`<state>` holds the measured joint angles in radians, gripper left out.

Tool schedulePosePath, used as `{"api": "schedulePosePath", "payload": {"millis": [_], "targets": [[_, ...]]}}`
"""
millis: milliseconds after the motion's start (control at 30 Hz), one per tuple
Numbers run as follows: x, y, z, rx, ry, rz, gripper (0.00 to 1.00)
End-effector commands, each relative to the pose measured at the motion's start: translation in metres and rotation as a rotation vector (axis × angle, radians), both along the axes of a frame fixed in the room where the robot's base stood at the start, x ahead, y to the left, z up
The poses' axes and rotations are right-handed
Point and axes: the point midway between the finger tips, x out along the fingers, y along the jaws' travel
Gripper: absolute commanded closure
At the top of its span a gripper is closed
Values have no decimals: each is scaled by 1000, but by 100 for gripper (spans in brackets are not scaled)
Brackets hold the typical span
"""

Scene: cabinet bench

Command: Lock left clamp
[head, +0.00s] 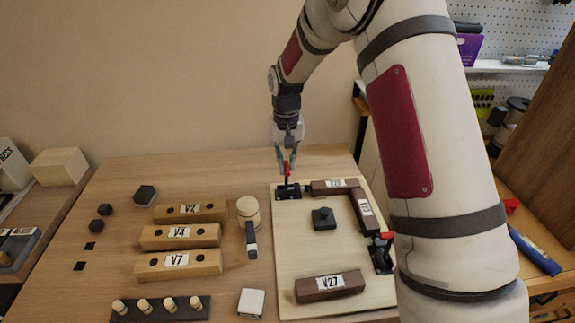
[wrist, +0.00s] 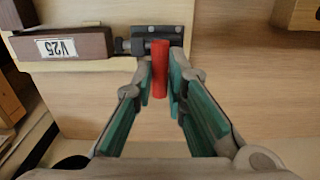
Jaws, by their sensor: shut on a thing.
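The left clamp (head: 288,191) is a black toggle clamp at the far left corner of the pale board. It also shows at the top of the wrist view (wrist: 160,33). Its red handle (wrist: 159,70) stands roughly upright in the head view. My gripper (head: 287,165) is above the clamp, its green-padded fingers (wrist: 160,85) shut on the red handle from both sides. The clamp's dark spindle (wrist: 135,46) points at the end of the dark block labelled V25 (wrist: 75,46); I cannot tell whether it presses on it.
A second red-handled clamp (head: 381,257) sits at the pale board's (head: 290,245) right edge. A dark block V27 (head: 330,287) and a black knobbed piece (head: 323,219) lie on the board. Wooden blocks (head: 180,236) and a mallet-like tool (head: 248,215) lie to the left.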

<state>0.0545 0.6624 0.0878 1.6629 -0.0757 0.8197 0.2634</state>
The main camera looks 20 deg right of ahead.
Motion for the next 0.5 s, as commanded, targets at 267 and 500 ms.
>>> {"api": "schedulePosePath", "payload": {"millis": [267,500], "targets": [[1,7,-1,2,1,1,96],[2,10,-2,2,0,2,96]]}}
